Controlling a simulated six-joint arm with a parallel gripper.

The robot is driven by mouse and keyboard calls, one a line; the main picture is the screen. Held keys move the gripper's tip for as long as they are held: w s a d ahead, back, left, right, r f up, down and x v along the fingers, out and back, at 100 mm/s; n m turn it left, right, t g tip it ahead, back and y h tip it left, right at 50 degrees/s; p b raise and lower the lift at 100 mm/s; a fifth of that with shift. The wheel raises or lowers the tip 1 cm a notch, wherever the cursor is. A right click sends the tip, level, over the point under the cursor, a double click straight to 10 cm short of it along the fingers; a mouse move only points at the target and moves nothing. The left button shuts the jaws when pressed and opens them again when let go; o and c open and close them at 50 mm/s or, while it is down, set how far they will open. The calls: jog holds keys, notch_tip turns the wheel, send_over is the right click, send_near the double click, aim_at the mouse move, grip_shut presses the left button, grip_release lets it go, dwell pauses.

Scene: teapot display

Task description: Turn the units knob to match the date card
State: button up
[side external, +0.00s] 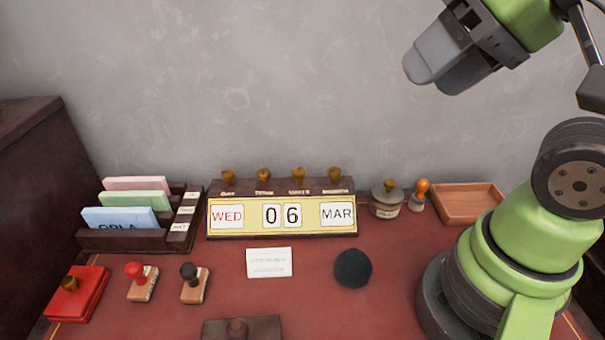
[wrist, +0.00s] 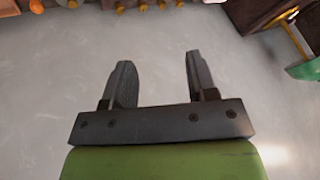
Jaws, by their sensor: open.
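The perpetual calendar (side external: 283,233) stands on the desk and reads WED, 0, 6, MAR. Several brass knobs line its top; the units knob (side external: 298,175) is above the 6. The date card (side external: 269,262) is a small white card lying in front of the calendar, its print too small to read. My gripper (side external: 420,68) is high above the desk at the upper right, far from the knobs. In the wrist view my gripper (wrist: 157,80) is open with nothing between its fingers, and the grey wall lies beyond them.
A card holder (side external: 135,238) with coloured cards stands left of the calendar. A red ink pad (side external: 77,294) and stamps (side external: 143,281) lie at the front left. A dark round object (side external: 352,268), a jar (side external: 387,199) and a wooden tray (side external: 467,203) are to the right.

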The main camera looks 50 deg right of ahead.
jog(key=m+g+h, duration=0.2)
jog(key=m+g, duration=0.1)
jog(key=g, duration=0.4)
send_over(299, 171)
notch_tip(299, 171, down, 15)
notch_tip(299, 171, down, 9)
jog(key=shift+r, duration=0.1)
jog(key=c, duration=0.9)
